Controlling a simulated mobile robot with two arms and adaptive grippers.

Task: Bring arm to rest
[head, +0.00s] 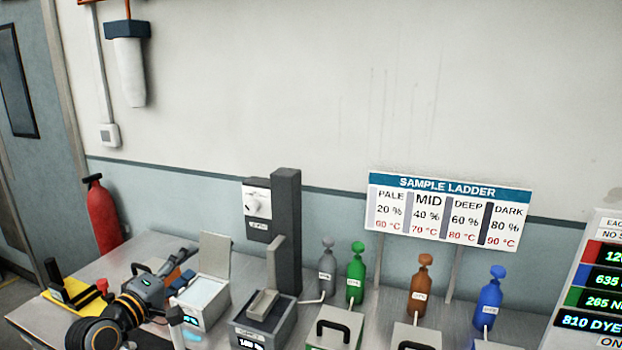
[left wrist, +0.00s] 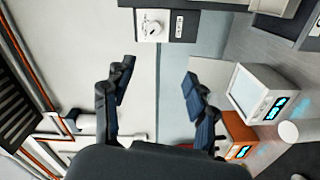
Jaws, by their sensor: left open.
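My left arm enters the head view at the lower left, above the bench. My left gripper (head: 181,266) is at its end, near the white lidded box (head: 203,294). In the left wrist view my left gripper (left wrist: 158,95) has its two dark fingers spread wide with nothing between them. The wall and a grey unit with a white dial panel (left wrist: 153,25) show beyond the fingers. My right gripper is in neither view.
The bench holds a dark column (head: 286,230), a grey machine (head: 262,318) and grey, green (head: 355,275), brown (head: 420,287) and blue (head: 489,300) bottles. A sample ladder sign (head: 447,212) stands behind. A red extinguisher (head: 103,217) stands left. An orange box (left wrist: 238,133) is near one finger.

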